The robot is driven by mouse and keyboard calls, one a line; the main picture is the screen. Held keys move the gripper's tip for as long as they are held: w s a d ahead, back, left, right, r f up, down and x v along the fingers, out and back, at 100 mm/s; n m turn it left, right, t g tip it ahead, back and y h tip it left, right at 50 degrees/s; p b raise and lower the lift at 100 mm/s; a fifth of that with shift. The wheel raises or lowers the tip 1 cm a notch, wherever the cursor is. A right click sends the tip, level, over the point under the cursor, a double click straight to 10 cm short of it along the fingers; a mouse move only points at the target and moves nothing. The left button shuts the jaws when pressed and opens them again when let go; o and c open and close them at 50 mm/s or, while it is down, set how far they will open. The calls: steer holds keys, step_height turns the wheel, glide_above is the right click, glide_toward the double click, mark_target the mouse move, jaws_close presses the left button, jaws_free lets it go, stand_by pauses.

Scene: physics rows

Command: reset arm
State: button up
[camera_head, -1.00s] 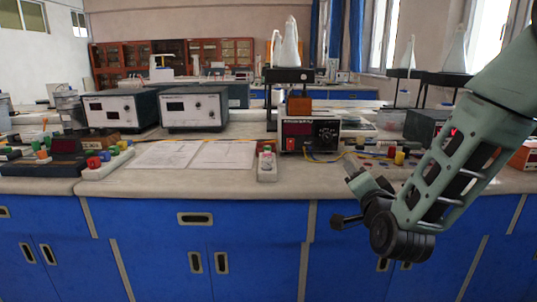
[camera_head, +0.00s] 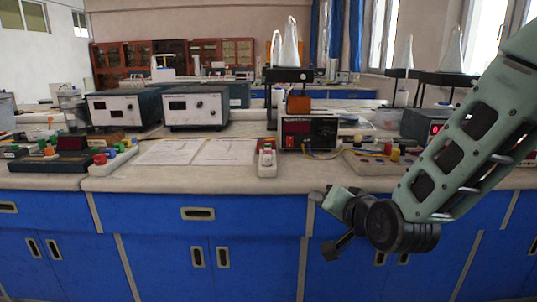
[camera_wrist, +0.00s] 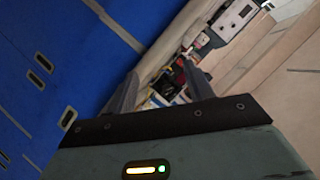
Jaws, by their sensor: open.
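My arm (camera_head: 465,145) reaches in from the right in the head view, bent at a dark round joint in front of the bench's blue cabinets. My gripper (camera_head: 326,222) hangs to the left of that joint, around and below the level of the bench top's front edge. Its two fingers are apart and nothing shows between them. In the wrist view the open gripper (camera_wrist: 160,88) shows a finger on each side, with the bench edge and cluttered top beyond, seen tilted.
The light bench top (camera_head: 210,180) carries two white-fronted instruments (camera_head: 195,107), papers (camera_head: 195,152), a red-display meter (camera_head: 308,132), a small socket block (camera_head: 267,162) and a terminal board (camera_head: 375,163). Blue cabinets (camera_head: 160,250) stand below. Flasks stand on black stands behind.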

steer(key=s+a+f+n+g, duration=0.2)
steer(key=s+n+g, duration=0.1)
steer(key=s, duration=0.4)
steer(key=s+a+f+n+g, duration=0.1)
steer(key=s+a+n+g, duration=0.1)
steer(key=s+n+g, duration=0.35)
steer(key=s+d+n+g+h, duration=0.2)
steer(key=s+d, duration=0.1)
steer(key=s, duration=0.6)
steer(key=s+d+n+g+h, duration=0.1)
steer(key=s+d+n+g, duration=0.1)
steer(key=s, duration=0.7)
step_height(320, 180, up, 21)
steer(key=p, duration=2.1)
steer(key=shift+w, duration=0.4)
steer(key=shift+d, duration=0.1)
